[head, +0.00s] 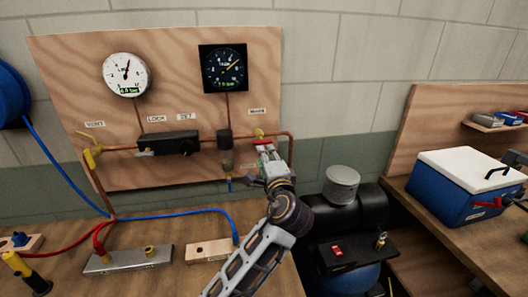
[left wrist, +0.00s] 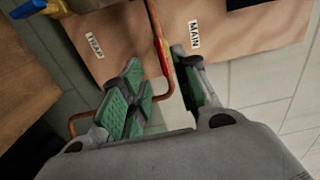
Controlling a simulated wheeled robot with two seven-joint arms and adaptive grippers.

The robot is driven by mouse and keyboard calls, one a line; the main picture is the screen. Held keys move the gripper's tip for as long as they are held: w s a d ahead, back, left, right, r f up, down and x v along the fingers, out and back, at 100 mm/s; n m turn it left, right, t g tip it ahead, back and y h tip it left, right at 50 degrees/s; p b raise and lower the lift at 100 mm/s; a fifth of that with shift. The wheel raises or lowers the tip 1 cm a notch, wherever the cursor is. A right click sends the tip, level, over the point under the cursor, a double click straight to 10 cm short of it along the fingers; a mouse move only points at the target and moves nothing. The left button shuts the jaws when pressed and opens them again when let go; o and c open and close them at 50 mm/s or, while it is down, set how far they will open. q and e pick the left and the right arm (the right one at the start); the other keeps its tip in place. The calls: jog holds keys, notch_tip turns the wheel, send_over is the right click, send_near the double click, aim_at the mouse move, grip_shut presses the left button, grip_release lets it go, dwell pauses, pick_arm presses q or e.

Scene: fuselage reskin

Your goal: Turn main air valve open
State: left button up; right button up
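The main air valve (head: 259,133) is a small yellow fitting on the copper pipe, under the MAIN label (head: 257,111) at the right of the plywood panel. A red handle (head: 263,142) shows just below it, at my left gripper's tips. In the left wrist view the red handle (left wrist: 161,48) lies along the copper pipe. My left gripper (left wrist: 163,88) is open there, its green-padded fingers on either side of the pipe and handle line. I cannot tell whether either finger touches the handle. My right gripper is not clearly in view.
The panel carries a white gauge (head: 126,74), a black gauge (head: 223,68) and a black regulator block (head: 169,143). A yellow vent valve (head: 90,158) is at its left. A black compressor tank (head: 345,207) stands right of my arm; a blue cooler (head: 450,190) sits farther right.

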pick_arm(q)
jog(key=shift+s+d, duration=0.15)
jog(key=shift+s, duration=0.55)
jog(key=shift+s+d, duration=0.1)
jog(key=shift+s, duration=0.55)
notch_tip(320, 180, up, 10)
jog(key=p, duration=0.9)
jog(key=shift+f, duration=0.2)
pick_arm(e)
jog(key=a+r, duration=0.3)
jog(key=r, duration=0.6)
jog(key=shift+s+r, duration=0.3)
jog(key=shift+s, duration=0.15)
